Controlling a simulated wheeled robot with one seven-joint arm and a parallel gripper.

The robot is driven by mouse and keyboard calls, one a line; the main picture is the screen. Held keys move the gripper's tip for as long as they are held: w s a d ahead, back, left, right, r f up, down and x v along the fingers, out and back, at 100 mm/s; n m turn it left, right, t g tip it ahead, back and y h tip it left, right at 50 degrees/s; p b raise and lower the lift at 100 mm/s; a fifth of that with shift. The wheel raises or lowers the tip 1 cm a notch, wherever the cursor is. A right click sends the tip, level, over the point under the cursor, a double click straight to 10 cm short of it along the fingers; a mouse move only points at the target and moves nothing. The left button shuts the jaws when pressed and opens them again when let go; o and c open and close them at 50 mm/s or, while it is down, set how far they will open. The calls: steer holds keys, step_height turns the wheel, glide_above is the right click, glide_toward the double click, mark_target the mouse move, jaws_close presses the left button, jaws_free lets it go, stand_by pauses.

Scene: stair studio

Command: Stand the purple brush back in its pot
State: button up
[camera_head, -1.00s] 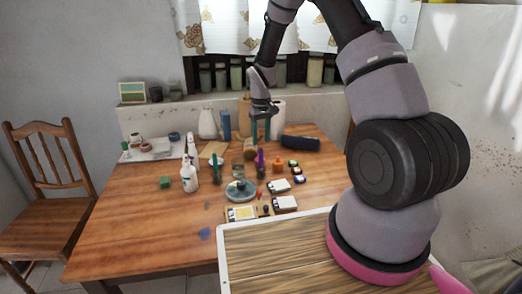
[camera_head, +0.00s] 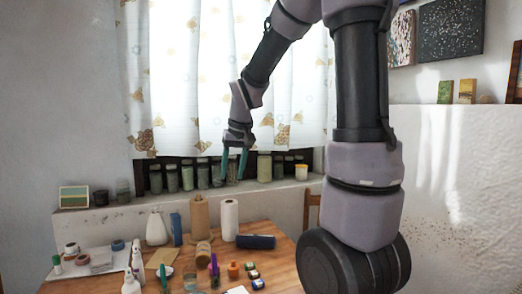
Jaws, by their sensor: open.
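The purple brush (camera_head: 213,263) shows as a short purple upright shape low in the picture, among the items on the wooden table. Its lower part and whatever holds it are small and close to the bottom edge, so I cannot tell whether it stands in a pot. My gripper (camera_head: 234,180) hangs high above the table, pointing down, with its two teal fingers apart and nothing between them. It appears above the brush and slightly right of it, in front of the jars on the sill.
Several jars (camera_head: 264,168) line the window sill. The table's front is out of view.

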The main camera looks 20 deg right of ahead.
steer(key=s+r+m+t, duration=0.1)
steer(key=s+r, duration=0.2)
steer(key=s, duration=0.3)
steer(key=s+d+r+m+t, duration=0.1)
steer(key=s+r, duration=0.2)
steer(key=s, duration=0.3)
steer(key=s+r+m+t+y, duration=0.1)
steer(key=s+r, duration=0.1)
steer(key=s, duration=0.4)
steer(key=shift+s+d+r+t, duration=0.15)
steer(key=shift+d+r+t, duration=0.05)
steer(key=shift+r+t, duration=0.2)
steer(key=shift+o, duration=0.3)
